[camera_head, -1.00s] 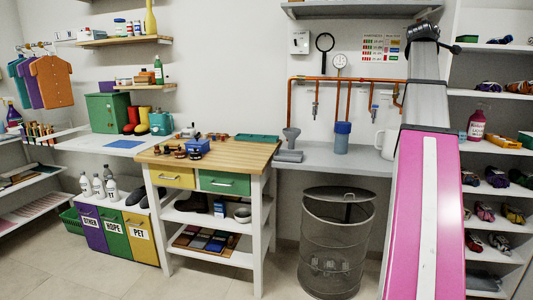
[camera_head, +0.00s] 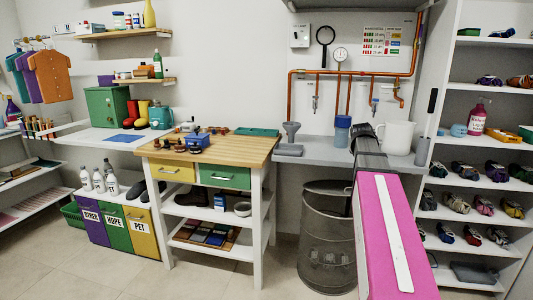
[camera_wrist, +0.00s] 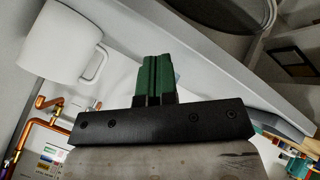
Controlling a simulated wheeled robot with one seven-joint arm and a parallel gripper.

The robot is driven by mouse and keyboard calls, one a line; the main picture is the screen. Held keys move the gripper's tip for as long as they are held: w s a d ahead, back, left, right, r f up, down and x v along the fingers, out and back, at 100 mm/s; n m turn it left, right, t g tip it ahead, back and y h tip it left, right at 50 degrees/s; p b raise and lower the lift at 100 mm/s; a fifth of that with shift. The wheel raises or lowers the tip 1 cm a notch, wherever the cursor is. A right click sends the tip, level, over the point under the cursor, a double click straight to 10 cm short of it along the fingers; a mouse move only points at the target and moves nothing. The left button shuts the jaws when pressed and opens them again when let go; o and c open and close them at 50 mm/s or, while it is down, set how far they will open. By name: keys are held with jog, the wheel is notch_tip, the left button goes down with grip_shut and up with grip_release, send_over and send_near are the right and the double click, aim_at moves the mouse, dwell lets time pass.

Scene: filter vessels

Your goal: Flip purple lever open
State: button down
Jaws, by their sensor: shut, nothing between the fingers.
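Copper pipes (camera_head: 350,73) with several small taps run along the back wall, above the grey counter. One tap has a small bluish-purple part (camera_head: 375,103); it is too small to tell whether this is the purple lever or how it is turned. In the wrist view the copper pipes (camera_wrist: 46,124) show at the left, and a small purple bit (camera_wrist: 4,168) sits at the lower left edge. My gripper (camera_wrist: 155,60) has green fingers shut together with nothing between them, apart from the pipes. In the head view the gripper is hidden by my arm.
A white jug (camera_head: 398,138) stands on the grey counter (camera_head: 310,150), close by my gripper in the wrist view (camera_wrist: 60,42). A blue-topped filter vessel (camera_head: 342,130) and a grey funnel vessel (camera_head: 291,132) stand further left. A wire bin (camera_head: 328,240) is below.

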jog(key=s+a+f+m+g+y, duration=0.1)
jog(key=s+a+f, duration=0.25)
jog(key=f, duration=0.35)
jog(key=s+a+f+g+y, duration=0.1)
jog(key=s+a+f+g, duration=0.15)
jog(key=a+f, duration=0.35)
jog(key=s+a+f+m+y, duration=0.1)
jog(key=s+a+f, duration=0.25)
jog(key=f, duration=0.45)
jog(key=s+a+f+m+g, duration=0.1)
jog(key=s+a+f+g, duration=0.1)
jog(key=s+a+f, duration=0.2)
jog(key=s+a+f+m+g+y, duration=0.1)
jog(key=s+a+f+g, duration=0.1)
jog(key=s+a+f, duration=0.3)
jog(key=s+f, duration=0.4)
jog(key=s, duration=0.2)
jog(key=shift+a+f+y, duration=0.15)
jog(key=shift+f+y, duration=0.15)
jog(key=shift+f, duration=0.1)
